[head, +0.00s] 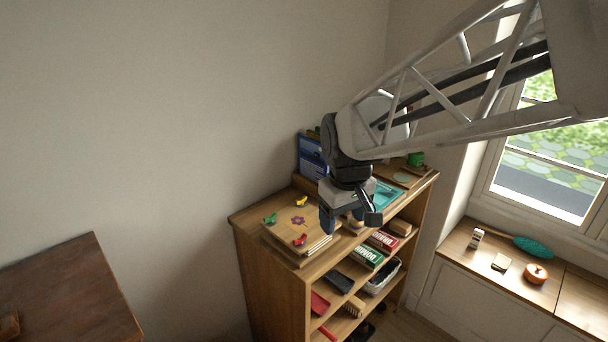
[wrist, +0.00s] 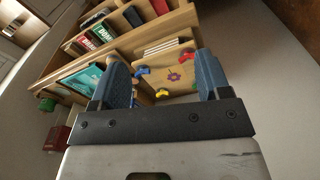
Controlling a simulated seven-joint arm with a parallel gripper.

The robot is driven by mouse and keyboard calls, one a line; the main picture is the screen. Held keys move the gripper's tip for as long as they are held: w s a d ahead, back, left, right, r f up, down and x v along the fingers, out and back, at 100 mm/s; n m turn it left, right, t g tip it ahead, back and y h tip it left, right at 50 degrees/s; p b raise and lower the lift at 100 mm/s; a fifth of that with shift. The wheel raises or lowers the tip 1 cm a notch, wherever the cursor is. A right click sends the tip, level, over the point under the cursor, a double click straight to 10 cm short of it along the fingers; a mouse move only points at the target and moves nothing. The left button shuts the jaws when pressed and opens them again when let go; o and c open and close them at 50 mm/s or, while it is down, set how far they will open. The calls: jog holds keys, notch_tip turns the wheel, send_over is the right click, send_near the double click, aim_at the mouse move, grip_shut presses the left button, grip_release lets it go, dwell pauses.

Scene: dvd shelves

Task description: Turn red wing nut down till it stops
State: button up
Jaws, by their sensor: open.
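The red wing nut (head: 300,240) is on the near corner of a wooden flower press (head: 284,228) on top of the shelf unit. A yellow wing nut (head: 301,201) and a green one (head: 270,218) sit at other corners. A blue one (wrist: 142,70) shows in the wrist view, but my gripper hides it in the head view. My gripper (head: 350,222) is open and empty, pointing down, to the right of the press and apart from the red wing nut.
The shelf unit (head: 267,275) holds domino boxes (head: 367,256) and other items on lower shelves. A wall stands behind. The window bench (head: 460,250) is at right.

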aim_at(300, 236)
jog(key=w+a+f+n, duration=0.1)
jog(key=w+a, duration=0.1)
jog(key=a, duration=0.1)
jog(key=w+a+f+n, duration=0.1)
jog(key=w+a, duration=0.2)
jog(key=w+a+f+n, duration=0.1)
jog(key=w+a+f, duration=0.1)
jog(key=w+a, duration=0.1)
jog(key=shift+f+g, duration=0.1)
jog(key=shift+g, duration=0.3)
jog(key=shift+f, duration=0.1)
jog(key=shift+f, duration=3.8)
jog(key=c, duration=0.9)
